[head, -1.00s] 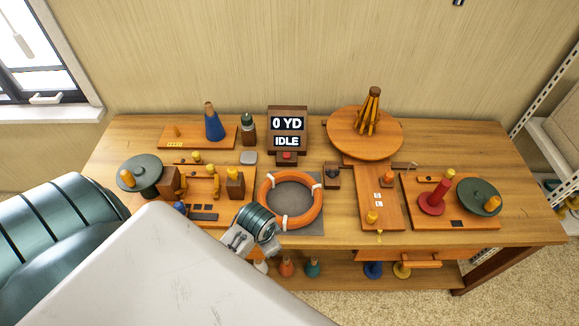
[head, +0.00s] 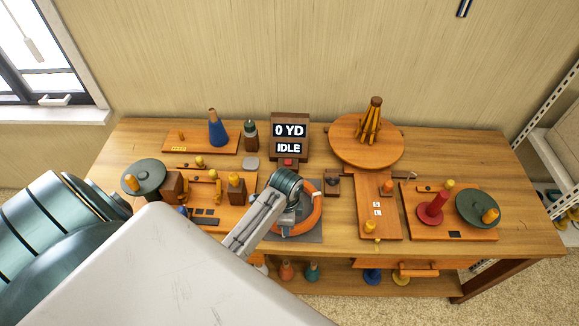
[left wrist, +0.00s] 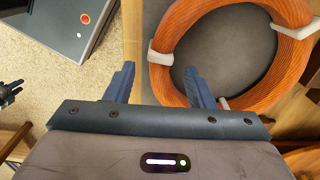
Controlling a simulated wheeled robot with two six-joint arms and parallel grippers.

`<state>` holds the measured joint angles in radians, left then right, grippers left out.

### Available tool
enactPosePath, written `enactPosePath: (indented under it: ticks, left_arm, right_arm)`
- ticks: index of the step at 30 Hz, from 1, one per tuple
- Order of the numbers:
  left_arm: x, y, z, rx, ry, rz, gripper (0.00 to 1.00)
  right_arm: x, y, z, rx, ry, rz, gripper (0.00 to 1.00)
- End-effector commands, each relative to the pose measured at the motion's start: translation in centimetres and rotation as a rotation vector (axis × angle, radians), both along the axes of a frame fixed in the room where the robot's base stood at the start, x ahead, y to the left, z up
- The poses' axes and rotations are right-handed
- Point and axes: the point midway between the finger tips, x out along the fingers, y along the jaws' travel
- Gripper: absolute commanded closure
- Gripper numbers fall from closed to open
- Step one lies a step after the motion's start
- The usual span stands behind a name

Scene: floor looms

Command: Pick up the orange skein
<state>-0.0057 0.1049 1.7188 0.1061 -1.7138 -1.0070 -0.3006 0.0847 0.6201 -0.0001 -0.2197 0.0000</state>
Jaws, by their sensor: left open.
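The orange skein (head: 316,212) is a ring with white ties, lying on a grey mat at the front middle of the bench. My left arm covers its left side in the head view. It also shows at the top right of the left wrist view (left wrist: 169,86). My left gripper (left wrist: 160,70) is open and empty, its two dark fingers apart. In the wrist view its right finger overlaps the skein's edge, and its left finger is over the bench edge side. I cannot tell whether it touches. In the head view the fingers are hidden behind the arm.
A counter box (head: 289,138) reading 0 YD and IDLE stands behind the skein. A round wooden swift (head: 366,143) is at the back right. A blue cone (head: 217,130) stands at the back left. A red spool (head: 432,212) is at the right. A lower shelf holds several spools.

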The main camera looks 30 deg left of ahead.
Motion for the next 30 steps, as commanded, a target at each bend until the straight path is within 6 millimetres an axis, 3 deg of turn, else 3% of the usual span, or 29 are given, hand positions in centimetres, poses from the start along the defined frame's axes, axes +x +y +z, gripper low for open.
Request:
enactPosePath:
  ticks: [5, 10, 15, 24, 30]
  left_arm:
    - [0.0, -0.1, -1.0, 0.000, 0.001, 0.001, 0.51]
    - [-0.1, -0.5, -3.1, -0.002, 0.003, 0.002, 0.51]
    - [0.0, -0.4, -5.1, -0.001, 0.001, 0.002, 0.51]
    - [0.0, -0.4, -5.6, 0.000, -0.002, 0.002, 0.51]
    - [0.0, -0.4, -5.6, 0.000, -0.002, 0.002, 0.90]
  right_arm:
    - [-0.1, 0.1, 0.8, 0.001, 0.001, -0.001, 0.64]
    - [0.0, 0.4, 2.2, 0.005, 0.001, -0.002, 0.64]
    - [0.0, 0.7, 2.5, 0.008, 0.001, -0.002, 0.64]
    - [0.0, 0.8, 2.5, 0.008, 0.000, -0.002, 0.64]
    - [0.0, 0.6, 2.5, 0.006, 0.000, -0.002, 0.64]
